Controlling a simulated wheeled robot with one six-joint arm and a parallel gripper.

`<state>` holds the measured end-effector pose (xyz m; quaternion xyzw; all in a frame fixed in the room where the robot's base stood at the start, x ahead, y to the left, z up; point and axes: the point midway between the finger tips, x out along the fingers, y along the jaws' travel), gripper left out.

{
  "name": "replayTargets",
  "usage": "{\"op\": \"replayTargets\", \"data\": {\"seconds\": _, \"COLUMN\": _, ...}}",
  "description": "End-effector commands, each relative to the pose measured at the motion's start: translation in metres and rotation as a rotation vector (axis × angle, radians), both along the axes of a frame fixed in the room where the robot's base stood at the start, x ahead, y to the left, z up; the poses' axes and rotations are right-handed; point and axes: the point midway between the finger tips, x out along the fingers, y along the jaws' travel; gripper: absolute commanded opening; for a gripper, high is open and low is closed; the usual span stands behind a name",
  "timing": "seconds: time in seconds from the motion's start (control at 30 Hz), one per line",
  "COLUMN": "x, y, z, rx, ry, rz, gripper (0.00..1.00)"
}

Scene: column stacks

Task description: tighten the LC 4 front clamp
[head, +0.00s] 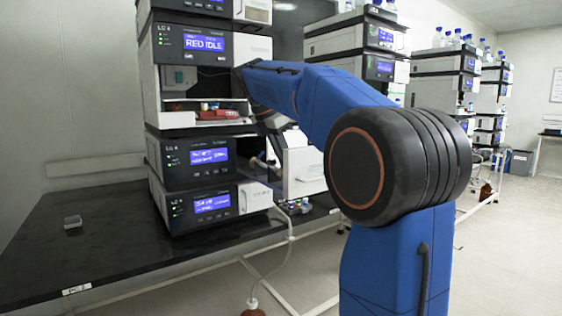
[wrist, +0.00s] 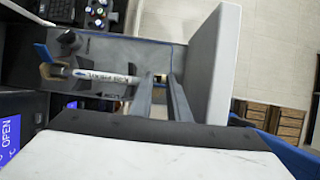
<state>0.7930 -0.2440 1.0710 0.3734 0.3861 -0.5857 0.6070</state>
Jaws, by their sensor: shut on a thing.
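The LC 4 unit (head: 195,160) stands in the near stack in the head view, with a lit blue screen. In the wrist view a white column (wrist: 100,77) with printed text lies in a grey compartment. A blue lever and a tan clamp (wrist: 52,70) sit at its left end. My gripper (wrist: 160,82) shows as two dark fingers near the column's right end. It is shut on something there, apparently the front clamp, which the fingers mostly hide. In the head view my arm hides most of the gripper.
A pale open door panel (wrist: 212,60) stands close right of my fingers. A blue screen (wrist: 10,138) reads OPEN at lower left. The black bench (head: 110,245) is mostly clear, with a small grey object (head: 73,222). Other instrument stacks (head: 350,45) stand behind.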

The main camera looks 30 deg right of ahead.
Motion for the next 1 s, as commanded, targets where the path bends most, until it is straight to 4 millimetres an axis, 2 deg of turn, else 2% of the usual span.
{"op": "replayTargets", "data": {"seconds": 0.6, "x": 0.001, "y": -0.031, "z": -0.007, "rx": 0.567, "ry": 0.019, "rz": -0.004, "gripper": 0.00}}
{"op": "replayTargets", "data": {"seconds": 1.0, "x": 0.001, "y": -0.039, "z": -0.014, "rx": 0.791, "ry": 0.029, "rz": -0.003, "gripper": 0.00}}
